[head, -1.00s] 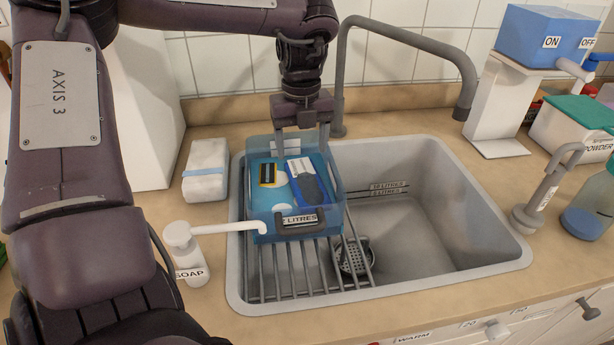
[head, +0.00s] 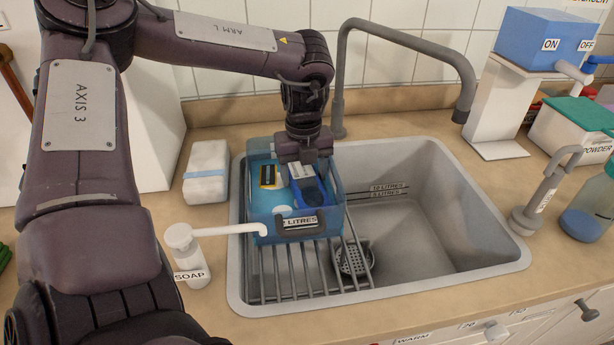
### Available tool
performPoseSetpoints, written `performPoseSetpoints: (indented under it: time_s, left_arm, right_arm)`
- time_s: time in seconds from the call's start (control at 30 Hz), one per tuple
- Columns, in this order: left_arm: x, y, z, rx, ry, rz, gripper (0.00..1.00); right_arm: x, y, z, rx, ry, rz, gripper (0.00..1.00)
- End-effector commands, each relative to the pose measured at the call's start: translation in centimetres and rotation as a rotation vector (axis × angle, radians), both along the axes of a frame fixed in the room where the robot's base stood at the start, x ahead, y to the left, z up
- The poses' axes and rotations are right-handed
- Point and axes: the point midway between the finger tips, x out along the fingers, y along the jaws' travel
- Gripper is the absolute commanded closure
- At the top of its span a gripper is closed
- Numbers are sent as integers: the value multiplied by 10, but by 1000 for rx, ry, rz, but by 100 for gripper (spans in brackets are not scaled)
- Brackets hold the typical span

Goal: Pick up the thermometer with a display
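A blue see-through tub (head: 258,210) stands on the rack at the sink's left side. In it lie a dark blue item with a pale, marked upper end (head: 308,190) and, to its left, a small yellow piece with a dark panel (head: 268,175). Which one is the thermometer I cannot tell for sure. My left gripper (head: 303,168) points down into the tub, at the pale upper end of the dark blue item. Its fingertips are partly hidden, so whether they grip the item is unclear. My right gripper is out of view.
A grey tap (head: 340,80) arches behind the sink (head: 440,220). A soap pump (head: 187,255) reaches its spout over the tub's front left. A wrapped white block (head: 206,172) lies left of the sink. The right basin is free.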

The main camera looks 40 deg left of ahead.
Motion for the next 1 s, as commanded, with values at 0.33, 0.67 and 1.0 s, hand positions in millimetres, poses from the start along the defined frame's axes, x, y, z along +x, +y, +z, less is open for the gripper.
performPoseSetpoints:
  time_s: [0.33, 0.67, 1.0]
  left_arm:
    - [0, 0, 1, 0, -1, 0, 64]
    - [1, 5, 32, 2, -6, 1, 64]
    - [1, 5, 100, 3, -6, 1, 64]
  right_arm:
    - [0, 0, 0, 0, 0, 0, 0]
    - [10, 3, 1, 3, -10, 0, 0]
    - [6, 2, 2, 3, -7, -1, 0]
